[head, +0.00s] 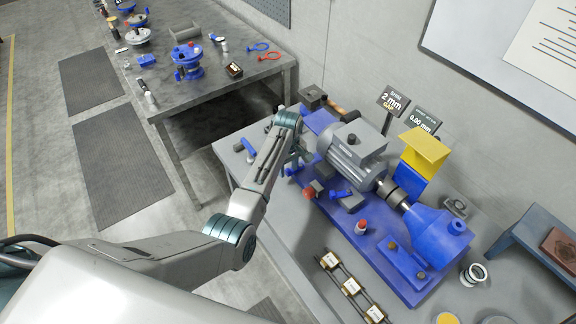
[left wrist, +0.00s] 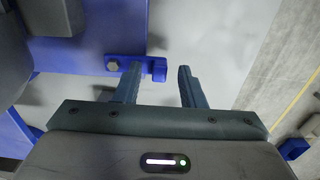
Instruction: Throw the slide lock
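No part is clearly marked as the slide lock. In the left wrist view a blue lug (left wrist: 155,68) with a grey bolt head (left wrist: 113,66) sticks out from the side of a blue base. My left gripper (left wrist: 158,72) is open; its left finger overlaps the lug in the picture, and the right finger stands apart from it. I cannot tell whether they touch. In the head view my left gripper (head: 293,164) is beside the left end of the blue machine base (head: 385,252), partly hidden by my arm. My right gripper does not show.
A grey motor (head: 352,150) and a blue pump (head: 438,235) stand on the base. A red knob (head: 309,193) and a blue handle (head: 341,194) are near its front edge. A rack with labelled blocks (head: 350,287) lies in front. Another bench (head: 235,85) stands behind left.

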